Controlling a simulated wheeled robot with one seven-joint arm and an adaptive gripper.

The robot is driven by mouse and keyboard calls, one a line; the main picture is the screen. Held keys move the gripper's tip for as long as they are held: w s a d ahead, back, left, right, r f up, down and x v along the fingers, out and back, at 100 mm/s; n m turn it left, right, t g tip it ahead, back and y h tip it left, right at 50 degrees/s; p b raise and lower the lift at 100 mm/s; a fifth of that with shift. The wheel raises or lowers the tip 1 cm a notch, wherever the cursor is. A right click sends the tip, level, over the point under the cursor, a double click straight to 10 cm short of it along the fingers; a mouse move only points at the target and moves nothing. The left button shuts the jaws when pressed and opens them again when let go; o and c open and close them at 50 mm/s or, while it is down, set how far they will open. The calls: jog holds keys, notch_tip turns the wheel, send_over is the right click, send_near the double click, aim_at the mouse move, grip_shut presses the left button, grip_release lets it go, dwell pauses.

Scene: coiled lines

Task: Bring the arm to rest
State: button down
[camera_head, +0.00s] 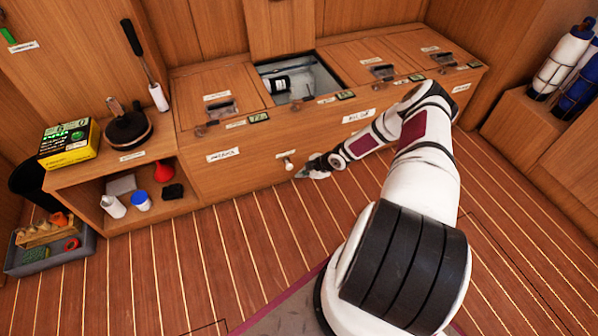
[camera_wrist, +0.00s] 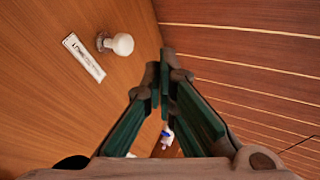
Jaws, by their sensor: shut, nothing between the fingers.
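My arm reaches forward and to the left over the wooden floor. My gripper (camera_head: 300,175) is low in front of the bench front, just beside a white round knob (camera_head: 289,165). In the wrist view the two fingers of my gripper (camera_wrist: 160,75) come together at the tips, with nothing held. The knob (camera_wrist: 122,44) shows at the upper left there, apart from the fingertips. A label plate (camera_wrist: 84,58) is beside it on the wooden front.
The wooden bench (camera_head: 228,170) stands close to my gripper, with one open compartment (camera_head: 318,78) in its top. A shelf unit (camera_head: 180,208) with small containers and a grey tray (camera_head: 60,256) are at left. Bottles (camera_head: 562,60) stand at right. The floor (camera_head: 220,250) at left is clear.

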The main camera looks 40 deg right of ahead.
jog(key=shift+p+v, duration=0.95)
jog(key=shift+v, duration=1.35)
